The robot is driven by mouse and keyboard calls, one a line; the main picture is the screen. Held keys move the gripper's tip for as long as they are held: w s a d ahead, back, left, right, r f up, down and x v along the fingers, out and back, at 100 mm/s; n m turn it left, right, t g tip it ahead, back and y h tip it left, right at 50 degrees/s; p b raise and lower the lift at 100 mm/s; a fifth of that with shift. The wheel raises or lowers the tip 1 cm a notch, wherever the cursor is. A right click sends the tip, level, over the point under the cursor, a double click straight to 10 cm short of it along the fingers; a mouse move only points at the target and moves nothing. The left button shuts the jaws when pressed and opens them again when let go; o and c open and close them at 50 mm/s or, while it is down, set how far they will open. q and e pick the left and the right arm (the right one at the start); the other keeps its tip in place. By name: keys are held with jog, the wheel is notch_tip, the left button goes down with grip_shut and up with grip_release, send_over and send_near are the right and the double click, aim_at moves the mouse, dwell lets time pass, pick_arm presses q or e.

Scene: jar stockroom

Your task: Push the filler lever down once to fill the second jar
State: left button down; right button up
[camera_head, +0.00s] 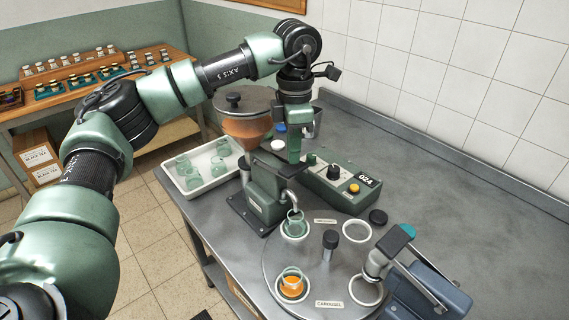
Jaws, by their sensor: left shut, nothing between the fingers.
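The green filler (264,190) stands on the grey table, with a hopper (247,128) of orange filling above it. A clear, empty-looking jar (294,226) sits under its spout on the round carousel (325,284). Another jar (292,284), holding orange filling, sits nearer the front of the carousel. My left gripper (294,159) is shut and empty, pointing down just above and behind the spout. The filler lever is not clearly visible; my gripper may hide it. I cannot tell whether they touch. My right gripper is not in view.
A green control box (340,188) reading 024 stands right of the filler. A white tray (207,182) of empty jars stands left. A blue-grey device (432,290) stands at the carousel's right. The table's back right is clear.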

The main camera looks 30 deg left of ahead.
aim_at(295, 168)
pick_arm(q)
jog(key=shift+f, duration=0.1)
dwell(0.5)
jog(key=shift+f+b, duration=0.5)
jog(key=shift+f, duration=0.4)
jog(key=shift+s+d+f+b, duration=0.1)
jog(key=shift+f+b, duration=0.75)
jog(key=shift+f, duration=0.3)
jog(key=shift+s+d+f+b, duration=0.1)
jog(key=shift+f+b, duration=0.7)
jog(key=shift+f, duration=0.3)
jog(key=shift+r, duration=0.1)
jog(key=shift+r+p, duration=2.25)
jog(key=shift+r, duration=0.9)
jog(key=shift+w+r, duration=0.1)
